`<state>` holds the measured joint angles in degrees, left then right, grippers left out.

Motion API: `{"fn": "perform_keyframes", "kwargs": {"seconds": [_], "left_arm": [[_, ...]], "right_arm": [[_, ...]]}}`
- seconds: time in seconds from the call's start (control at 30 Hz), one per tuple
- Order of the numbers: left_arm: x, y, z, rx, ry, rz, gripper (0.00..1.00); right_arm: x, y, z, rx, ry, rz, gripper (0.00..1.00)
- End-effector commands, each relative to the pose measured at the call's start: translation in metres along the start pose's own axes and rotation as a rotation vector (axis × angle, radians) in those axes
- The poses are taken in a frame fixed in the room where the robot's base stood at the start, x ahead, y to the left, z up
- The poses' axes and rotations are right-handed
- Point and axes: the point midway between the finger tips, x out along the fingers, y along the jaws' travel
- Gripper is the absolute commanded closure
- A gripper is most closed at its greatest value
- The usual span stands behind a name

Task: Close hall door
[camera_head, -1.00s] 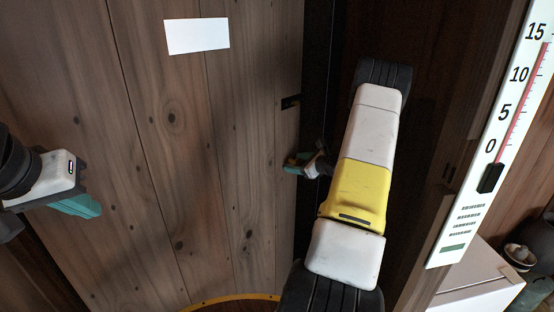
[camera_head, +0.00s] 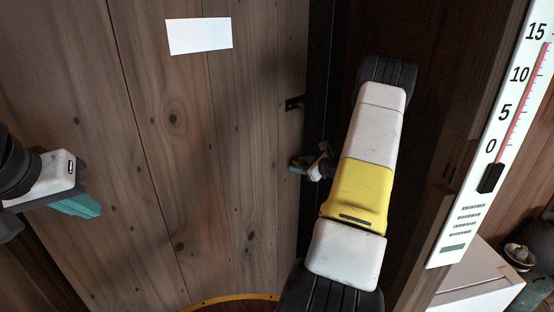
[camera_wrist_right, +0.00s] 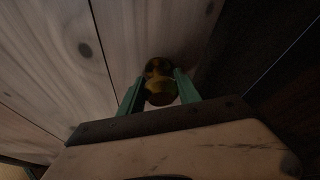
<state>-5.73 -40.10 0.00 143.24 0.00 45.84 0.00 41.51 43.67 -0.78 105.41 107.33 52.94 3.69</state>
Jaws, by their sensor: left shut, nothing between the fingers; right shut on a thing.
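The hall door (camera_head: 165,150) is a panel of brown wooden planks filling the left half of the head view. A dark gap shows between its right edge and the frame side. My right gripper (camera_head: 298,163) is at the door's right edge, below a small dark latch (camera_head: 294,103). In the right wrist view its green fingers are shut on a round brass-coloured door knob (camera_wrist_right: 160,80). The knob is mostly hidden in the head view. My left gripper (camera_head: 84,204) is shut and empty, in front of the door's left part.
A white sheet (camera_head: 199,36) is on the door. At the right stands a post with a white thermometer-like scale (camera_head: 490,140). Beyond it are a white cabinet (camera_head: 480,285) and a dark pot (camera_head: 525,245). A yellow curved strip (camera_head: 235,297) lies on the floor below the door.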

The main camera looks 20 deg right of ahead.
Motion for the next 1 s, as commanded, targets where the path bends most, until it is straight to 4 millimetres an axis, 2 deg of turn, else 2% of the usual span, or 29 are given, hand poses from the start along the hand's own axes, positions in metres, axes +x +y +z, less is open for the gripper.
{"fn": "perform_keyframes", "kwargs": {"seconds": [0.03, 0.3, 0.5, 0.67, 0.97, 1.0], "left_arm": [[0.000, 0.000, 0.000, 0.000, 0.000, 0.000, 1.00], [0.000, 0.000, 0.000, 0.000, 0.000, 0.000, 1.00], [0.000, 0.000, 0.000, 0.000, 0.000, 0.000, 1.00], [0.000, 0.000, 0.000, 0.000, 0.000, 0.000, 1.00], [0.000, 0.000, 0.000, 0.000, 0.000, 0.000, 1.00], [0.000, 0.000, 0.000, 0.000, 0.000, 0.000, 1.00]], "right_arm": [[-0.015, 0.000, -0.007, 0.010, 0.010, -0.017, 1.00], [-0.091, 0.012, -0.035, 0.050, 0.046, -0.110, 1.00], [-0.135, 0.023, -0.050, 0.072, 0.065, -0.166, 1.00], [-0.148, 0.027, -0.053, 0.078, 0.072, -0.185, 1.00], [-0.148, 0.027, -0.053, 0.078, 0.071, -0.186, 1.00], [-0.148, 0.027, -0.053, 0.079, 0.071, -0.186, 0.52]]}}
